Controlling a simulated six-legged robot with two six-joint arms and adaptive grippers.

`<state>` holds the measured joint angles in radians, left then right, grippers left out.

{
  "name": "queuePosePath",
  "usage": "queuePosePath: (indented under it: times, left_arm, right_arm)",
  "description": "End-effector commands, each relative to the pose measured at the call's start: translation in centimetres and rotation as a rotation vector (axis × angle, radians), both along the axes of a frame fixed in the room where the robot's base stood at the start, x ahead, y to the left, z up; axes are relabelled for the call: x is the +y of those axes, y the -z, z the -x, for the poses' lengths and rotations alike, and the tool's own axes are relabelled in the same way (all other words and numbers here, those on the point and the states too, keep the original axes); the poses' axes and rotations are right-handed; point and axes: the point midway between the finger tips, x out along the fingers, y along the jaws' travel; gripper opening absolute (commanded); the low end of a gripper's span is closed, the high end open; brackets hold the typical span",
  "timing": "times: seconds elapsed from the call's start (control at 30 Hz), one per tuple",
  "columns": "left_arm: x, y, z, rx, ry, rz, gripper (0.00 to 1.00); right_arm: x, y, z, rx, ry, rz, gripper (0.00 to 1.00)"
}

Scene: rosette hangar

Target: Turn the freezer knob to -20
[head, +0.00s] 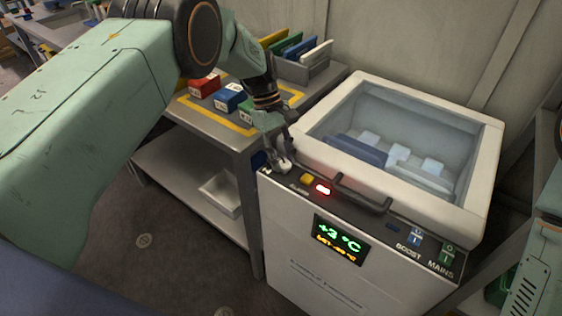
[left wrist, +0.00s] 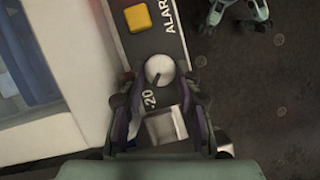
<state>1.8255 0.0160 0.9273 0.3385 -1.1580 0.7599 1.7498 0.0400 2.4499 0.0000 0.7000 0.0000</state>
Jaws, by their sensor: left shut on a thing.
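The chest freezer (head: 320,270) stands at the right with its control strip along the top front edge. The fingers partly hide the knob's scale. The display (head: 341,239) reads about +3 °C in green; a small amber set line below is hard to read.
A yellow alarm button (head: 307,179) and a lit red lamp (head: 323,189) sit close beside the knob. A dark handle (head: 362,194) and the BOOST and MAINS switches (head: 447,252) lie further right. A grey bench (head: 236,142) with coloured boxes adjoins the freezer's left side.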

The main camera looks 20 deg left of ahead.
Motion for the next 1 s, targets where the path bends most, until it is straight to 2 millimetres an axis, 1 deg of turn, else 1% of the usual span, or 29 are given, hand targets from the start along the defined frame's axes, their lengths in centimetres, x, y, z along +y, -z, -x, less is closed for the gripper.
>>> queuePosePath:
  times: [0.03, 0.3, 0.87, 0.9, 1.0]
  left_arm:
    - [-0.23, 0.43, 0.15, 0.006, 0.028, 0.002, 0.01]
    - [-0.27, 0.4, 0.22, 0.008, 0.118, 0.002, 0.01]
    - [-0.3, 0.4, 0.31, 0.011, 0.142, 0.003, 0.01]
    - [-0.29, 0.4, 0.32, 0.012, 0.142, 0.003, 0.36]
    - [-0.25, 0.33, 0.25, 0.01, 0.141, 0.002, 0.45]
  right_arm:
    - [0.0, 0.44, 0.0, 0.0, 0.0, 0.0, 0.0]
    - [0.0, 1.09, 0.0, 0.0, 0.0, 0.0, 0.0]
    - [0.0, 1.19, -0.01, 0.0, 0.0, 0.0, 0.0]
    - [0.0, 1.18, -0.01, 0.0, 0.0, 0.0, 0.0]
    - [0.0, 1.19, -0.01, 0.0, 0.0, 0.0, 0.0]
